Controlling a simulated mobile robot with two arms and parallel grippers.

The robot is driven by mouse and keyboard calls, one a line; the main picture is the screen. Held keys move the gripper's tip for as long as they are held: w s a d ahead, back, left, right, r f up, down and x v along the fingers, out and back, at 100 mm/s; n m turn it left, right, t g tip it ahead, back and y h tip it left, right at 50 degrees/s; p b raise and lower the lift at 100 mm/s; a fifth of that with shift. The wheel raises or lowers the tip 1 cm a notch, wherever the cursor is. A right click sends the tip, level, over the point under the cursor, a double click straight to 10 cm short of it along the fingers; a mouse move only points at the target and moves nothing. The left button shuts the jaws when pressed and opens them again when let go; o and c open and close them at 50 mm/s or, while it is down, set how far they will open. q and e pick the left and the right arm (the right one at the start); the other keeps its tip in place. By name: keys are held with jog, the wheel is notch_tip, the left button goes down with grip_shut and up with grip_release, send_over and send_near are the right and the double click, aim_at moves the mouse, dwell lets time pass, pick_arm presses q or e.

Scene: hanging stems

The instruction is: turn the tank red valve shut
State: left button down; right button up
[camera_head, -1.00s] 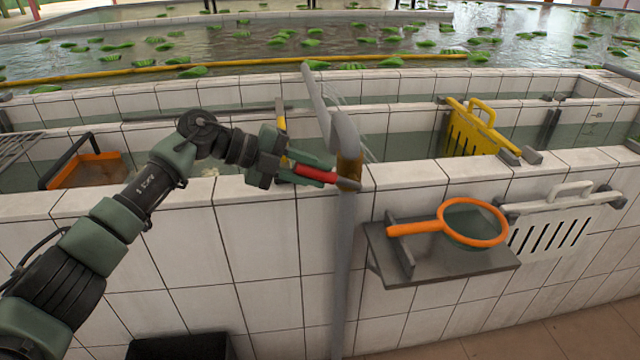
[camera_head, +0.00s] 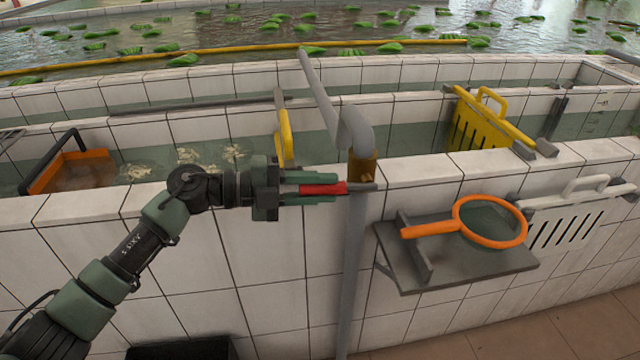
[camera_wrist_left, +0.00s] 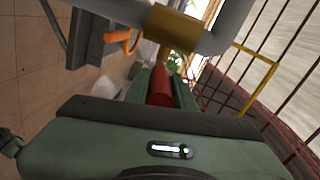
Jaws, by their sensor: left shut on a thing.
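The red valve handle (camera_head: 318,189) lies level, pointing left from the brass valve body (camera_head: 363,171) on the grey pipe (camera_head: 354,133) at the tank wall. It is crosswise to the upright pipe. My left gripper (camera_head: 328,188) comes from the left and is shut on the red handle, with its green fingers along it. In the left wrist view the red handle (camera_wrist_left: 160,86) sits between the fingers, below the brass body (camera_wrist_left: 173,26). No water stream shows at the pipe's spout. My right gripper is not in view.
An orange-rimmed net (camera_head: 490,222) lies on a grey shelf (camera_head: 455,268) right of the pipe. A yellow slotted panel (camera_head: 477,122) and a white one (camera_head: 565,225) stand further right. An orange tray (camera_head: 75,170) is at the left. The tiled wall (camera_head: 425,172) runs across.

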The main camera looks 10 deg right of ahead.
pick_arm(q)
jog(key=c, duration=1.2)
grip_release()
jog(key=shift+s+a+r+p, duration=0.1)
jog(key=shift+a+r+p, duration=0.05)
jog(key=shift+a, duration=1.15)
jog(key=shift+w+a+r+p, duration=0.1)
jog(key=shift+a+r+p, duration=0.05)
jog(key=shift+a, duration=1.1)
jog(key=shift+s+a+r+p, duration=0.1)
jog(key=shift+a+r+p, duration=0.05)
jog(key=shift+a, duration=1.15)
